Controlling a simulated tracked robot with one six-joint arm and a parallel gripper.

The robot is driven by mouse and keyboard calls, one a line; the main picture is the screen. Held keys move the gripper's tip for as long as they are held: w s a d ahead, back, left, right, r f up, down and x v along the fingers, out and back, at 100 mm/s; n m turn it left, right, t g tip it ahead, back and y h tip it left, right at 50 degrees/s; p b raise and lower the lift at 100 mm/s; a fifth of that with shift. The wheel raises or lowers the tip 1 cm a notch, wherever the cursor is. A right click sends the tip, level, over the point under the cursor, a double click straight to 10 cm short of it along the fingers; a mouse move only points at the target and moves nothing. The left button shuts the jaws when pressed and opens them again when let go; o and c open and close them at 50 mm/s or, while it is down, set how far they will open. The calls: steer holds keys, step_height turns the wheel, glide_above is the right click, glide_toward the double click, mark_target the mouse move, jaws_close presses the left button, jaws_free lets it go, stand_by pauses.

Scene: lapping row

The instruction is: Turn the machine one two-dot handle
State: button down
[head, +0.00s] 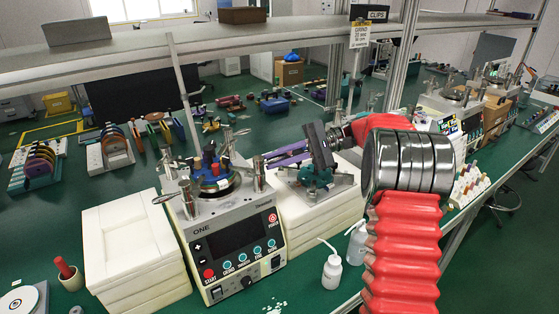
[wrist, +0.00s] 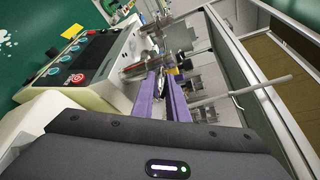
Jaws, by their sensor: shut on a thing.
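Machine one (head: 215,240), a cream box labelled ONE, stands on the green bench in the head view; its panel (wrist: 80,65) also shows in the wrist view. Metal posts with handles stand around its round plate (head: 215,185). My gripper (head: 268,159) reaches in from the right, its purple fingers level with the top of the right-hand post. The fingers are shut on the metal handle (head: 259,173) there, which is partly hidden by them. In the wrist view my gripper (wrist: 162,78) meets metal parts at the machine's top. The dots are too small to make out.
White stacked blocks (head: 135,245) stand left of the machine, and another white stack (head: 315,215) stands right of it. Squeeze bottles (head: 332,272) stand in front of the right stack. A shelf beam (head: 200,45) crosses above. A lever (head: 167,198) sticks out at the machine's left.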

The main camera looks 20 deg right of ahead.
steer(key=shift+s+a+f, duration=0.15)
steer(key=shift+s+f, duration=0.05)
steer(key=shift+f, duration=0.05)
steer(key=c, duration=1.8)
jaws_free()
steer(key=shift+r, duration=0.1)
steer(key=shift+o, duration=0.3)
steer(key=shift+r, duration=0.1)
steer(key=v, duration=0.7)
steer(key=shift+d, duration=0.4)
